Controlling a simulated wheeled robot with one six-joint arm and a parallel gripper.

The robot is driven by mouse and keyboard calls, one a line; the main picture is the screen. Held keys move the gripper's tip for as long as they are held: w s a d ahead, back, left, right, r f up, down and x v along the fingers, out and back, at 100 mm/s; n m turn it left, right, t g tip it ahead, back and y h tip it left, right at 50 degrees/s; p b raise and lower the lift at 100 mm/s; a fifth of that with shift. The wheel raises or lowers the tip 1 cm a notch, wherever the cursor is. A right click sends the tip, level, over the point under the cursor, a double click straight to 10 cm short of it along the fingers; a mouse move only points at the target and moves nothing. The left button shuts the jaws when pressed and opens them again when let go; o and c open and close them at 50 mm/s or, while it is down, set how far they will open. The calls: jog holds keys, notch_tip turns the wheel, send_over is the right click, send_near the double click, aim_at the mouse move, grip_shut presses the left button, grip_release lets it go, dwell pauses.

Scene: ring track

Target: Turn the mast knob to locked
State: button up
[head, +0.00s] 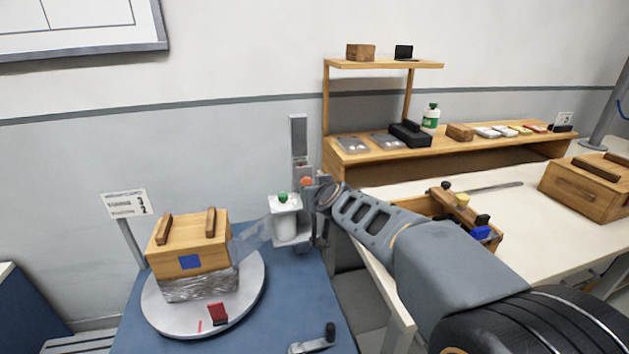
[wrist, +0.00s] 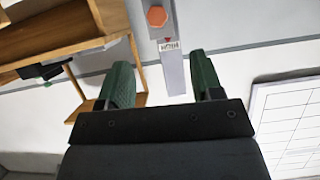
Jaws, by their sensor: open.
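The orange knob (head: 306,182) sits on the upright grey mast (head: 298,135) behind the blue table. In the wrist view the knob (wrist: 157,16) is six-sided and near the top edge, beyond my fingertips. A small label with a red pointer mark (wrist: 168,42) is on the mast below it there; its writing is too small to read. My gripper (wrist: 160,62) is open, its two green fingers apart with nothing seen between them but the mast in the background. In the head view my gripper (head: 318,190) is close to the mast, partly hidden by my arm.
A white roll with a green knob (head: 286,215) is beside the mast, with clear film stretching to a wooden box (head: 188,243) on a round turntable (head: 158,307). A wooden shelf bench (head: 480,150) stands to the right. A sign post (head: 128,205) is at left.

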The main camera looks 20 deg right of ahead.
aim_at(306, 183)
jog(key=b+x, duration=0.1)
jog(key=x, duration=0.3)
jog(key=b+x, duration=0.1)
jog(key=x, duration=0.4)
jog(key=b+x, duration=0.1)
jog(key=x, duration=0.3)
jog(key=shift+w+d+r, duration=0.2)
jog(key=shift+w+d, duration=0.1)
jog(key=shift+w, duration=0.2)
jog(key=shift+c, duration=0.4)
jog(key=c, duration=0.8)
jog(key=shift+a, duration=0.15)
jog(key=shift+f, duration=0.1)
